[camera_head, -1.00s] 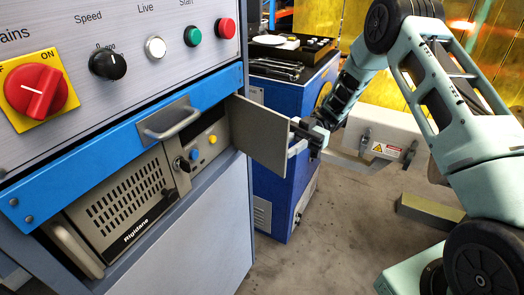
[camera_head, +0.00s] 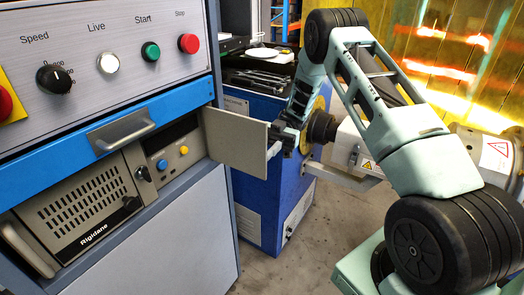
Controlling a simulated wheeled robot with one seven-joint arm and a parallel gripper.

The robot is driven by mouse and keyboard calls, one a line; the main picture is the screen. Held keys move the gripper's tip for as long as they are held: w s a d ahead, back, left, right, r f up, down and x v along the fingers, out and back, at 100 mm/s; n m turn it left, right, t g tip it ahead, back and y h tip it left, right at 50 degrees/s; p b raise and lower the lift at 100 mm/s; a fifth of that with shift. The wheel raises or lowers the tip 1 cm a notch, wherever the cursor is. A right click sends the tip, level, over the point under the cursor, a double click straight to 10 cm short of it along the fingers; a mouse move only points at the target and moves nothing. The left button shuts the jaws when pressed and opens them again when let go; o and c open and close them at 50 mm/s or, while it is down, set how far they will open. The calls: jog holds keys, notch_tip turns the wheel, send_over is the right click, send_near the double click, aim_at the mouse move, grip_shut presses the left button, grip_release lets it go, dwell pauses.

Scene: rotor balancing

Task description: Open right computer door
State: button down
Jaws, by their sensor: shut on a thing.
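The right computer door (camera_head: 236,142) is a flat beige panel. It stands swung out from the right side of the computer (camera_head: 78,205), a beige unit with a vented front marked Rigidane. The panel beside the vent, with a blue and a yellow button (camera_head: 183,150), is uncovered. My gripper (camera_head: 275,148) is at the outer edge of the door and shut on it. The fingertips are small and partly hidden by the door edge.
A blue drawer front with a metal handle (camera_head: 122,133) runs above the computer. The control panel with knobs and buttons (camera_head: 115,62) is above that. A blue cabinet (camera_head: 258,205) with tools on top stands behind the door. Grey floor is open at the lower middle.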

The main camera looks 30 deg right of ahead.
jog(key=c, duration=1.2)
grip_release()
jog(key=shift+d, duration=0.1)
jog(key=v, duration=0.7)
jog(key=shift+w+d, duration=0.1)
jog(key=shift+w, duration=0.05)
